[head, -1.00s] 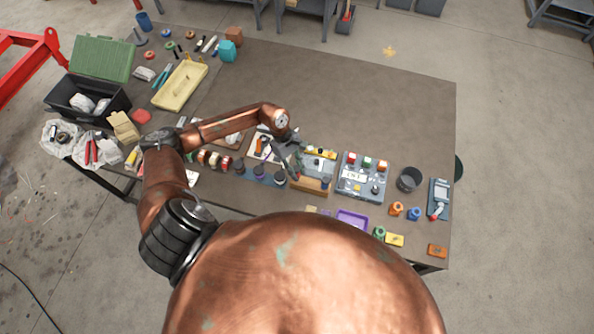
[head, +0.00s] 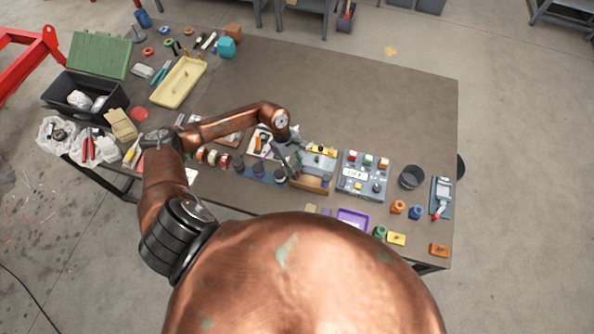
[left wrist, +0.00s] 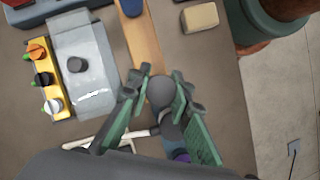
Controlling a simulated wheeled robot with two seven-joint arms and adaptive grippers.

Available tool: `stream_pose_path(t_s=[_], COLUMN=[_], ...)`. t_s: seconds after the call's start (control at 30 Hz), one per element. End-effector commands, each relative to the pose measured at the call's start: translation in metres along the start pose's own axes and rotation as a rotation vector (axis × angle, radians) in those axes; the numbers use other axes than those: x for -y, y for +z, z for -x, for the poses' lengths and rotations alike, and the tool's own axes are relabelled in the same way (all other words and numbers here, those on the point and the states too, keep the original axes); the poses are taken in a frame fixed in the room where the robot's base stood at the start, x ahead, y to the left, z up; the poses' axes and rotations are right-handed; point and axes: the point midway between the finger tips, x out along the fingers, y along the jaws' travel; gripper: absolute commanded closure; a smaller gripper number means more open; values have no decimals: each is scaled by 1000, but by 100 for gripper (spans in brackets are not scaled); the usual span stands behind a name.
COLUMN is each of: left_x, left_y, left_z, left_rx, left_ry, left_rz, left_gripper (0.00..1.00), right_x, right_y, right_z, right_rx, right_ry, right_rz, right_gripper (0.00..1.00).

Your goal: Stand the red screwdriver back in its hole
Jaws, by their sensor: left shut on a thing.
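My left gripper (head: 291,166) is over the left end of a wooden block (head: 310,183). In the left wrist view, its green-padded fingers (left wrist: 158,92) are closed around a dark grey, round-ended thing (left wrist: 160,91). I cannot tell whether this is the red screwdriver, as no red shows on it and its lower part is hidden. The wooden block (left wrist: 140,45) runs away from the fingertips. A blue-topped thing (left wrist: 132,8) stands at its far end. The hole for the screwdriver cannot be made out. My right gripper is out of view.
A grey box (left wrist: 80,65) and a yellow strip with coloured knobs (left wrist: 45,78) lie beside the block. A tan piece (left wrist: 199,17) lies on the other side. Several dark round things stand to the left on a blue strip (head: 268,176). The table's back right (head: 390,110) is clear.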

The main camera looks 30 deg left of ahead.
Motion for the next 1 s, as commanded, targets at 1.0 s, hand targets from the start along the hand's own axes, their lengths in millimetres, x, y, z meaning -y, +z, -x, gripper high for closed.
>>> stream_pose_path(t_s=[1.0], left_x=[-1], left_y=[-1], left_z=[67], left_rx=[-4], left_ry=[2], left_rz=[-1], left_gripper=[61], right_x=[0], right_y=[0], right_z=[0], right_rx=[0], right_ry=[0], right_rz=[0], right_gripper=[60])
